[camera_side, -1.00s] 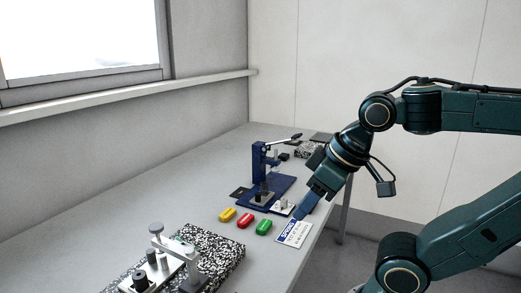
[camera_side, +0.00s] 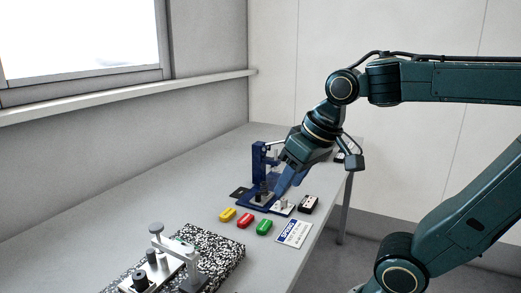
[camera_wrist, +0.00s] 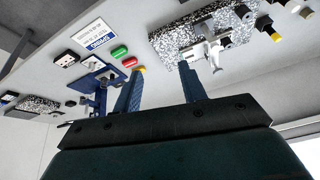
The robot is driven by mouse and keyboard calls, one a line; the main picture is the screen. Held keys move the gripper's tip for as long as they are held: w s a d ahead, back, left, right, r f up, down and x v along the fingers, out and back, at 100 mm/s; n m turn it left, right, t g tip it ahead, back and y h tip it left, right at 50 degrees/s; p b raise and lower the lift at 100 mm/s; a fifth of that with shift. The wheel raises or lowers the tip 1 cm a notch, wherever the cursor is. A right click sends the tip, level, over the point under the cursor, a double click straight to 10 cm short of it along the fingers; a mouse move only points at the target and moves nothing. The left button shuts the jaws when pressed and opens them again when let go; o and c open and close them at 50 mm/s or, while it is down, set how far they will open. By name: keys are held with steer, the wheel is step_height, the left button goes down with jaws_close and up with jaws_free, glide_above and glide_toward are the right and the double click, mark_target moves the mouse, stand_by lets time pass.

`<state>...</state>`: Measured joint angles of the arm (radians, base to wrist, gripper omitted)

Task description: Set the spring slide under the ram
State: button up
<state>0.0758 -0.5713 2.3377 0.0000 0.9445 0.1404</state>
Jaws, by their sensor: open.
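A blue lever press (camera_side: 258,160) stands on the bench; its ram is partly hidden behind my gripper (camera_side: 282,190). It also shows in the wrist view (camera_wrist: 100,101), left of my fingers. A small pale plate with pins (camera_side: 283,208) lies at the right front of the press base. A black block with light dots (camera_side: 308,204) lies to its right. I cannot tell for sure which part is the spring slide. My gripper is open and empty above the press base; in the wrist view its two blue fingers (camera_wrist: 162,75) are apart with nothing between.
Yellow (camera_side: 227,214), red (camera_side: 244,221) and green (camera_side: 264,227) pieces lie in a row before the press, beside a white-and-blue label card (camera_side: 293,234). A speckled block (camera_side: 220,254) with a clamp fixture is at the front. The bench's left side is clear.

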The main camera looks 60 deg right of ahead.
steer(key=w+d+r+m+g, duration=0.1)
steer(key=w+d+r+m, duration=0.1)
steer(key=w+d+m, duration=0.45)
steer(key=m+g, duration=0.4)
steer(key=m, duration=0.7)
glide_above(258, 194)
step_height(258, 194, down, 13)
steer(key=shift+w+d+f, duration=0.1)
steer(key=shift+f, duration=0.1)
step_height(258, 194, down, 14)
steer(key=shift+r, duration=0.2)
jaws_close()
